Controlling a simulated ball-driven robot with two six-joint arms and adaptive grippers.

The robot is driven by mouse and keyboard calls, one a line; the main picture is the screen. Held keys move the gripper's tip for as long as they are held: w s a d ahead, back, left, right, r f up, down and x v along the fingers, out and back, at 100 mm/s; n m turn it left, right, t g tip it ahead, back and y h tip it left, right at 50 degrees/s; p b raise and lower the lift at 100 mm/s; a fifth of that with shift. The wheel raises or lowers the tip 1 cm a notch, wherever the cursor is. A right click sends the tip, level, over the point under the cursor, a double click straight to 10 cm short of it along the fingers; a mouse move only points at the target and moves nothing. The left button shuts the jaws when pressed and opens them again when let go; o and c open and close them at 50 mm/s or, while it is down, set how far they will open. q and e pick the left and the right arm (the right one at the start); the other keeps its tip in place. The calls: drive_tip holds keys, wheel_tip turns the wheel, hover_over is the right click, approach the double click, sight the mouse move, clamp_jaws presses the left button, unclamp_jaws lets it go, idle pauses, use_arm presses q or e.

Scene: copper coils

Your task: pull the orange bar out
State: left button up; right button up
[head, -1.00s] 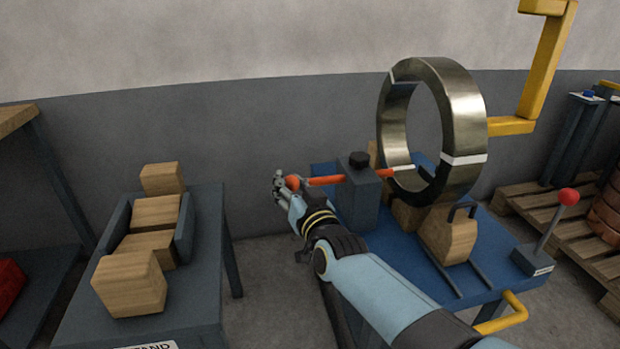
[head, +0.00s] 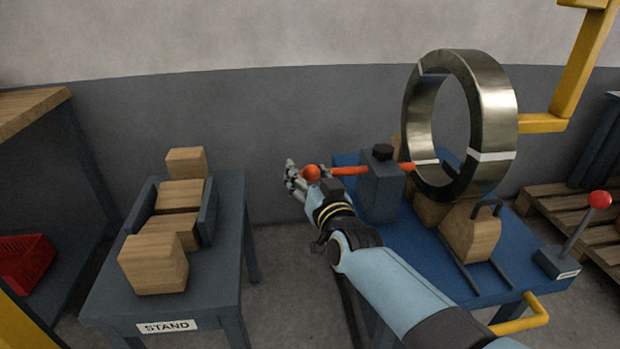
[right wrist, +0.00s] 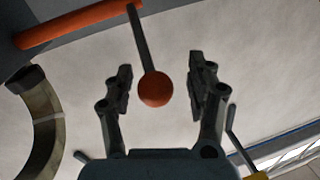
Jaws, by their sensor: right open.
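The orange bar (head: 349,171) runs through a blue-grey block (head: 380,190) with a black knob on top. Its right end reaches the steel ring (head: 492,120). At its left end is an orange ball (head: 311,173). In the right wrist view the ball (right wrist: 155,90) sits on a thin dark stem that comes from the end of the bar (right wrist: 75,23). My right gripper (head: 300,180) is at the ball. In the right wrist view its open fingers (right wrist: 160,75) stand on either side of the ball, with gaps on both sides. My left gripper is not in view.
The block and ring stand on a blue table (head: 520,260) with a red-knobbed lever (head: 600,200). A yellow arm (head: 543,123) is beside the ring. A stand (head: 225,270) with wooden blocks is at left. A floor gap separates them.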

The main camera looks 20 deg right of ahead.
drive_tip(key=s, duration=1.2)
drive_tip(key=shift+a, duration=0.25)
drive_tip(key=s+d+f+n+g, duration=0.1)
drive_tip(key=s+d+f+g, duration=0.15)
drive_tip(key=s+f, duration=0.6)
drive_tip(key=s+d+f+g, duration=0.1)
drive_tip(key=s+f+g, duration=0.4)
drive_tip(key=f, duration=0.7)
drive_tip(key=s+d+f+n+g, duration=0.1)
drive_tip(key=s+f+g, duration=0.1)
drive_tip(key=s+f, duration=0.7)
drive_tip(key=s+d+f+g, duration=0.1)
drive_tip(key=s+f, duration=0.3)
drive_tip(key=s, duration=0.5)
drive_tip(key=s+d+f+g, duration=0.2)
drive_tip(key=s+f+g, duration=0.1)
drive_tip(key=s, duration=0.6)
drive_tip(key=s+d+f+n+g, duration=0.1)
drive_tip(key=s+f+g, duration=0.3)
drive_tip(key=s, duration=0.5)
drive_tip(key=shift+s+d+f, duration=0.25)
drive_tip(key=shift+d+f, duration=0.05)
drive_tip(key=shift+d, duration=0.4)
